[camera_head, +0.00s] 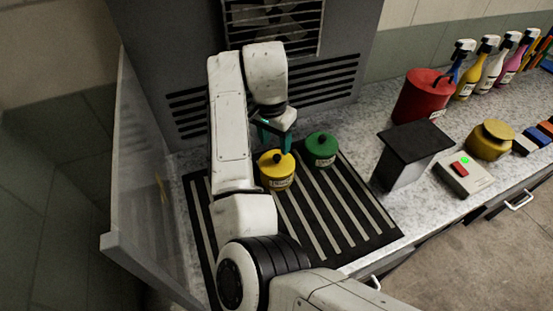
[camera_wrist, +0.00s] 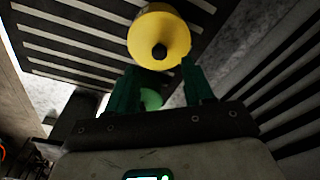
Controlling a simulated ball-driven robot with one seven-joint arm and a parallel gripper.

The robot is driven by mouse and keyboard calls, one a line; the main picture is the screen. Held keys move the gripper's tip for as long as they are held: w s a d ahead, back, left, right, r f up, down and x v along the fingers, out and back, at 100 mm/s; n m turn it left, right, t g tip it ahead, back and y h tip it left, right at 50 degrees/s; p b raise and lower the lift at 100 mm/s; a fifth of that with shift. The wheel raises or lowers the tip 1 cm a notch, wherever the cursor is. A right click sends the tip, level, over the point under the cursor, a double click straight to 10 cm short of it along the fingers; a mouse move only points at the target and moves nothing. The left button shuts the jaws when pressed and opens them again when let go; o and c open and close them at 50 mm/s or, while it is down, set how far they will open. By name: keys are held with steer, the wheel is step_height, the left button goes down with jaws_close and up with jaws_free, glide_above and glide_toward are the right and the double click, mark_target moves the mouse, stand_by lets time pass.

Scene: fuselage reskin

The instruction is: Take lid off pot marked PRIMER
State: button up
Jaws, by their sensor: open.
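A yellow pot (camera_head: 277,173) with a yellow lid and black knob stands on the black-and-grey striped mat (camera_head: 322,226). A green pot (camera_head: 321,150) with a green lid and dark knob stands to its right and slightly behind. Both have small pale labels too small to read, so I cannot tell which says PRIMER. My gripper (camera_head: 275,142) has teal fingers, open and empty, above and behind the yellow pot. In the wrist view, the yellow lid (camera_wrist: 165,30) and its knob lie beyond the fingertips (camera_wrist: 160,70); part of the green lid (camera_wrist: 150,98) shows between the fingers.
A grey vented cabinet (camera_head: 190,60) stands close behind the mat, and a clear panel (camera_head: 140,190) at left. To the right are a black-topped block (camera_head: 412,145), a red container (camera_head: 420,98), a yellow jar (camera_head: 489,142), a button box (camera_head: 463,174) and several spray bottles (camera_head: 490,68).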

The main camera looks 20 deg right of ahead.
mark_target(277, 156)
steer(key=shift+w+d+f+p, duration=0.15)
steer(key=shift+f+p, duration=0.3)
steer(key=shift+f, duration=0.85)
steer(key=shift+s+d+f+p, duration=0.1)
steer(key=shift+f+p, duration=0.3)
steer(key=shift+f, duration=0.9)
jaws_close()
